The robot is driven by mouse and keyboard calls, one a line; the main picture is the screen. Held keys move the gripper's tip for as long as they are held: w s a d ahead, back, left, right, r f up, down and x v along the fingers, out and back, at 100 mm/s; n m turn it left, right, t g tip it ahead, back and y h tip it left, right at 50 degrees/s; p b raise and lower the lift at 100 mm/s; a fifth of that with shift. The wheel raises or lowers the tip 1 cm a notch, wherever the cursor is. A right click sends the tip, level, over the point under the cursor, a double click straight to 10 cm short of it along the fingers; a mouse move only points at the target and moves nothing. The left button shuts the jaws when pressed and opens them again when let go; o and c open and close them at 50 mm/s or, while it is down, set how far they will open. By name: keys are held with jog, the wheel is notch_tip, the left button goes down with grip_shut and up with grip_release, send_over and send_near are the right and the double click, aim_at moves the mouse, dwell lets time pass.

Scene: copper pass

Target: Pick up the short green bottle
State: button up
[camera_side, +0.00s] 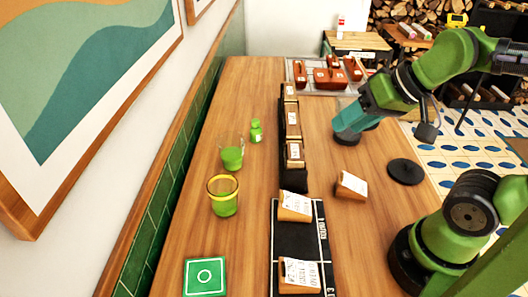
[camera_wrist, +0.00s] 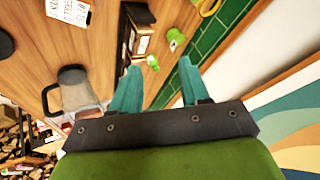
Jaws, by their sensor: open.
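The short green bottle (camera_side: 256,132) stands upright on the wooden counter (camera_side: 262,90), left of the dark strip of labelled blocks. In the wrist view the small green bottle (camera_wrist: 153,62) shows beyond my fingertips, between them in the picture. My gripper (camera_side: 348,132) is at the right side of the counter, well apart from the bottle, with the dark strip between them. In the wrist view its two teal fingers (camera_wrist: 158,66) are spread, with nothing held between them.
A glass of green liquid (camera_side: 232,157) and a yellow-rimmed glass (camera_side: 223,196) stand near the bottle. A green coaster (camera_side: 205,277) lies at the front left. Wooden label blocks (camera_side: 292,118) line the middle. A clear jug (camera_wrist: 75,92) stands near my gripper.

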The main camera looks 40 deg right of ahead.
jog(key=o, duration=0.5)
jog(key=shift+c, duration=0.2)
jog(key=m+g, duration=0.3)
jog(key=m, duration=2.5)
send_near(257, 124)
jog(key=x, duration=0.7)
jog(key=shift+d+f, duration=0.15)
jog(key=shift+d, duration=0.1)
jog(key=shift+w+x, duration=0.15)
jog(key=shift+x, duration=1.4)
jog(key=shift+w+x, duration=0.15)
jog(key=shift+x, duration=1.45)
